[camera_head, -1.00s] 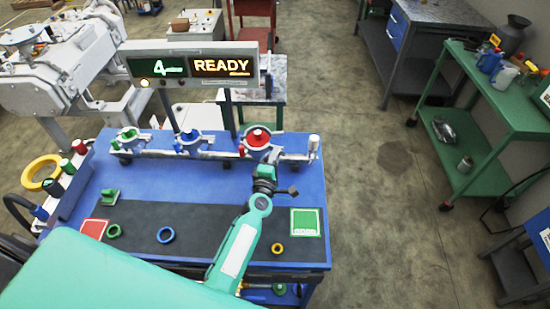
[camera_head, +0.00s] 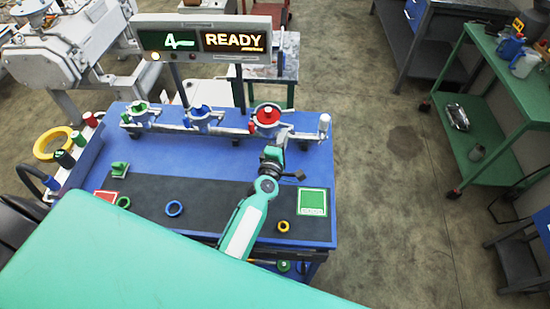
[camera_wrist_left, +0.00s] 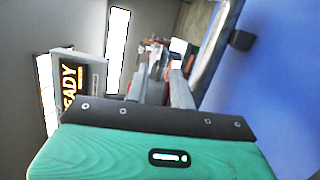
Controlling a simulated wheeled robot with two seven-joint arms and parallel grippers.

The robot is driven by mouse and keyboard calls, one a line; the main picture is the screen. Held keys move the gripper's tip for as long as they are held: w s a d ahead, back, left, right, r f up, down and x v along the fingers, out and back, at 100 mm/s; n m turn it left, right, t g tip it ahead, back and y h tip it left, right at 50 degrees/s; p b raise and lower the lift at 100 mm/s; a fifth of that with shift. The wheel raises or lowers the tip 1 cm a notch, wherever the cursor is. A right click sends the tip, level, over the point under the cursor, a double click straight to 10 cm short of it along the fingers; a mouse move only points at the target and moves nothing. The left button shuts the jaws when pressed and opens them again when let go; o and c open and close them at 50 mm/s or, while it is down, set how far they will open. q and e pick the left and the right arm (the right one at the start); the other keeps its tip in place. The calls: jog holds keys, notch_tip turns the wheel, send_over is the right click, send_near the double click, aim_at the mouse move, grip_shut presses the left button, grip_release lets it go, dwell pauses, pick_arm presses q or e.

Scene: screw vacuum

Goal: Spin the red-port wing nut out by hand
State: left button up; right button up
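The red port (camera_head: 267,121) is the rightmost of three ports on the rail at the back of the blue bench. A red knob-like top stands on its pale fitting; the wing nut cannot be told apart at this size. My left gripper (camera_head: 274,148) is just in front of the red port, pointing at it. In the left wrist view its two grey fingers (camera_wrist_left: 162,82) stand apart, with a blurred pale and red background between them. I cannot tell whether the fingers touch the port. My right gripper is not in view.
The blue port (camera_head: 202,120) and green port (camera_head: 139,117) stand left on the same rail. A display (camera_head: 205,40) reading 4 and READY rises behind.

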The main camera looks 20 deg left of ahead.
pick_arm(q)
jog(key=s+b, duration=0.2)
jog(key=s, duration=1)
jog(key=shift+d+b, duration=0.35)
jog(key=shift+s, duration=0.1)
